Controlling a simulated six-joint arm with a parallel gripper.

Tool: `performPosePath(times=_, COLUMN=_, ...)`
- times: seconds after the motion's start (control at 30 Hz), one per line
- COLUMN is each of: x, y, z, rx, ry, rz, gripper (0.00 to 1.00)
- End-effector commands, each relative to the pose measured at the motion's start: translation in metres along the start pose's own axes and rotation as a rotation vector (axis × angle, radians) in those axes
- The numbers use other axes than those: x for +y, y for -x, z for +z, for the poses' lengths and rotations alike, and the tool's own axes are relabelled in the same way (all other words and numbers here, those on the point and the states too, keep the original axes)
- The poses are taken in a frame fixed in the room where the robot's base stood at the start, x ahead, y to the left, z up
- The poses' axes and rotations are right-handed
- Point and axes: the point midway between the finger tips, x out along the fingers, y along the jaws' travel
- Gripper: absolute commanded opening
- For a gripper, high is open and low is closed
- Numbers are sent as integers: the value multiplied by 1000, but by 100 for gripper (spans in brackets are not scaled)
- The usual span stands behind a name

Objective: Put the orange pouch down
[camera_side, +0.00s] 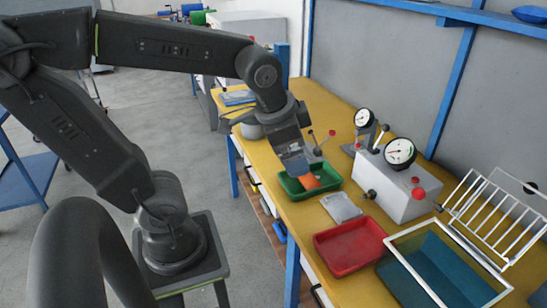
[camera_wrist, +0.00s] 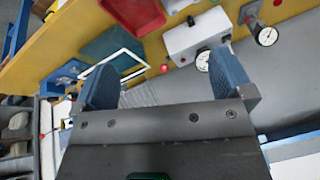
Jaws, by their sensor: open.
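The orange pouch (camera_side: 311,182) shows in the side view inside the green tray (camera_side: 331,185), just below my gripper (camera_side: 297,168). My fingers hide part of the pouch, and I cannot tell whether they touch it. My gripper points down over the tray. In the wrist view my gripper (camera_wrist: 166,82) has its two blue fingers wide apart, so it is open. No orange shows between the fingers there.
A red tray (camera_side: 349,262) and a teal bin with a white frame (camera_side: 418,233) stand nearer the camera. A white box (camera_side: 395,190) with gauges and white racks (camera_side: 490,215) stand to the right.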

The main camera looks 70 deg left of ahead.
Motion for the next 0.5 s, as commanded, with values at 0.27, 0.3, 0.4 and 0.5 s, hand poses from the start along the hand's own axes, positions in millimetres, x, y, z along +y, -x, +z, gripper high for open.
performPosePath(times=0.27, x=35, y=21, z=34, rx=100, ry=289, rz=74, gripper=99)
performPosePath(times=0.3, x=36, y=22, z=35, rx=103, ry=302, rz=79, gripper=99)
performPosePath(times=0.4, x=37, y=22, z=36, rx=104, ry=314, rz=82, gripper=99)
performPosePath(times=0.5, x=37, y=22, z=36, rx=104, ry=314, rz=82, gripper=99)
